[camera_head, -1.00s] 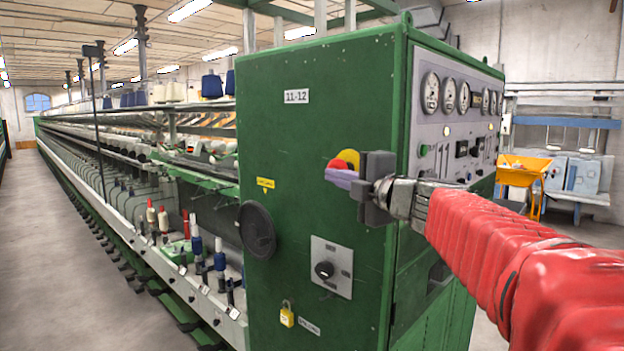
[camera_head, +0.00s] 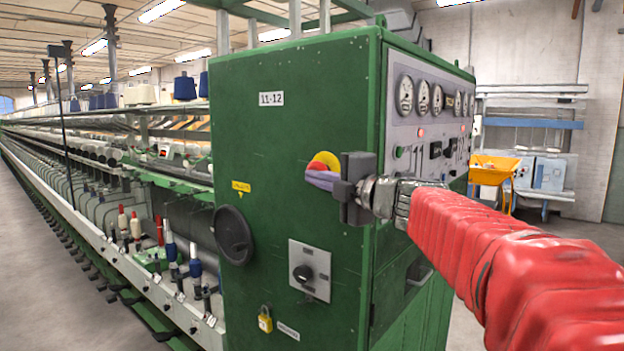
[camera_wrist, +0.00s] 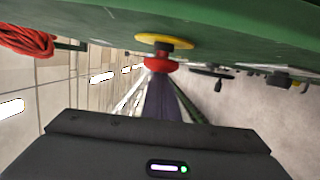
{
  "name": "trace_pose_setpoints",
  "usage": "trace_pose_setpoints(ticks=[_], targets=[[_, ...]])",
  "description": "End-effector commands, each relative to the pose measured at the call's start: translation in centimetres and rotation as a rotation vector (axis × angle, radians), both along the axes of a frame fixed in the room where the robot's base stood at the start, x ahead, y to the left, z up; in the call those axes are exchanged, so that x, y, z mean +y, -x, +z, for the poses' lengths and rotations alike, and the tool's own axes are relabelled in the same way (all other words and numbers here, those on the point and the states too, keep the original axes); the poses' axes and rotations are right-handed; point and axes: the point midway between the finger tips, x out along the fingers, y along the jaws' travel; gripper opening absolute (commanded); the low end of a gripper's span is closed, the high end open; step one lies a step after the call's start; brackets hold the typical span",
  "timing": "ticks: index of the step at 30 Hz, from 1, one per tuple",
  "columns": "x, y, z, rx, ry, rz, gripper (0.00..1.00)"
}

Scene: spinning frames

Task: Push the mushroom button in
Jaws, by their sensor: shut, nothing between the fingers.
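The mushroom button is a red cap (camera_head: 316,166) on a yellow disc (camera_head: 329,158), on the face of a green cabinet (camera_head: 285,110). My gripper (camera_head: 320,181) is at the button, its shut purple fingers partly covering it in the head view. The tip of my shut fingers (camera_wrist: 158,80) ends at the cap's near side. I cannot tell whether they touch it. Nothing is held.
A black round handle (camera_head: 233,235), a rotary switch (camera_head: 303,273) and a yellow padlock (camera_head: 265,318) are on the same face. Gauges (camera_head: 422,97) line the cabinet's right side. A long spinning machine (camera_head: 90,190) runs back left. An orange cart (camera_head: 494,172) stands right.

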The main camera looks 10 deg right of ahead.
Motion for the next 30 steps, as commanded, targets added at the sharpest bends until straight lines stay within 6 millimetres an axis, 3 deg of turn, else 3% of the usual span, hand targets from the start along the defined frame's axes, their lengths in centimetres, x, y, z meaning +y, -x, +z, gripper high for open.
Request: trace_pose_setpoints(ticks=[1, 14, 25, 30], targets=[[-1.2, -0.4, 0.2, -0.003, -0.004, -0.032, 0.0], [-0.5, -0.1, 0.4, -0.006, -0.007, -0.027, 0.0], [3.2, 2.0, 0.2, -0.005, 0.0, -0.002, 0.0], [2.3, 3.7, 0.1, -0.005, 0.0, -0.005, 0.0]])
